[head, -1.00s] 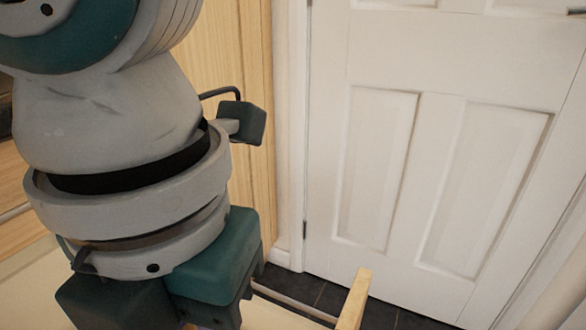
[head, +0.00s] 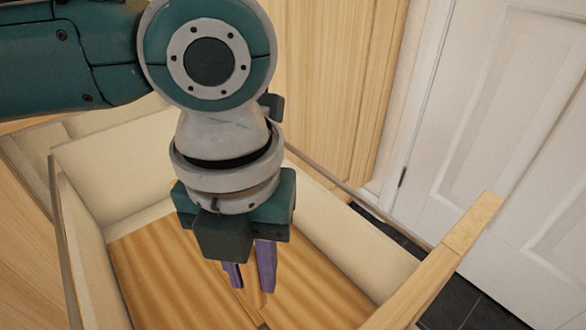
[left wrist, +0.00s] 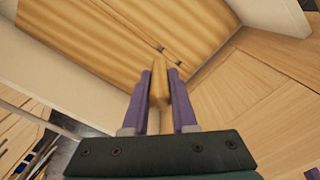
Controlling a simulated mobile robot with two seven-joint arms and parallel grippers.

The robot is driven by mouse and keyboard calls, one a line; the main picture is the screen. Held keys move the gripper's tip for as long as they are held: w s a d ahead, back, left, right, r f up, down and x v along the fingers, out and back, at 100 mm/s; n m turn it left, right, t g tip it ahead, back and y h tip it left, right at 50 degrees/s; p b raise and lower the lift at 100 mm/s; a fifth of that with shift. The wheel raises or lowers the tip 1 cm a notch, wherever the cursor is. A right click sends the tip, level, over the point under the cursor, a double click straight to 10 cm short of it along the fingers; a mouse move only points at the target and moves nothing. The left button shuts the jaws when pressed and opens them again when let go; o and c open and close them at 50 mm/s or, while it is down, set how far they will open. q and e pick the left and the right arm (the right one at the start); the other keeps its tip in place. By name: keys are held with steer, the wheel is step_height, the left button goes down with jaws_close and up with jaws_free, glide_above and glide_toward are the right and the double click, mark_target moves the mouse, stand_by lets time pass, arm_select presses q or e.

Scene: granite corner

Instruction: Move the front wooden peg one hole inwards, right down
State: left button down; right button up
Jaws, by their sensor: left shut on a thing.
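My left gripper (head: 251,287) points down into an open drawer, above its wooden pegboard floor (head: 160,275). In the left wrist view its purple fingers (left wrist: 159,74) are shut on a light wooden peg (left wrist: 158,92). The peg points away from the palm, towards the pegboard. Small dark marks that look like holes or slots (left wrist: 162,49) lie on the board just beyond the fingertips. I cannot tell whether the peg's end touches the board. No other peg is clear. My right gripper is not in view.
Pale drawer walls (head: 105,170) surround the board. The wooden drawer front (head: 447,252) stands at the right. A wooden cabinet (head: 335,75) is behind, and a white door (head: 505,130) and dark floor tiles are at the right. Bare board lies on both sides of the gripper.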

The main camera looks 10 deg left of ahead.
mark_target(259, 307)
arm_select(q)
steer(key=shift+r+p, duration=0.15)
steer(key=shift+p, duration=0.4)
step_height(259, 307, down, 6)
steer(key=b, duration=0.4)
steer(key=shift+p, duration=0.85)
stand_by(1.2)
steer(key=shift+f+b, duration=1.05)
steer(key=shift+f, duration=0.4)
steer(key=c, duration=0.6)
jaws_free()
step_height(259, 307, up, 10)
steer(key=p, duration=0.5)
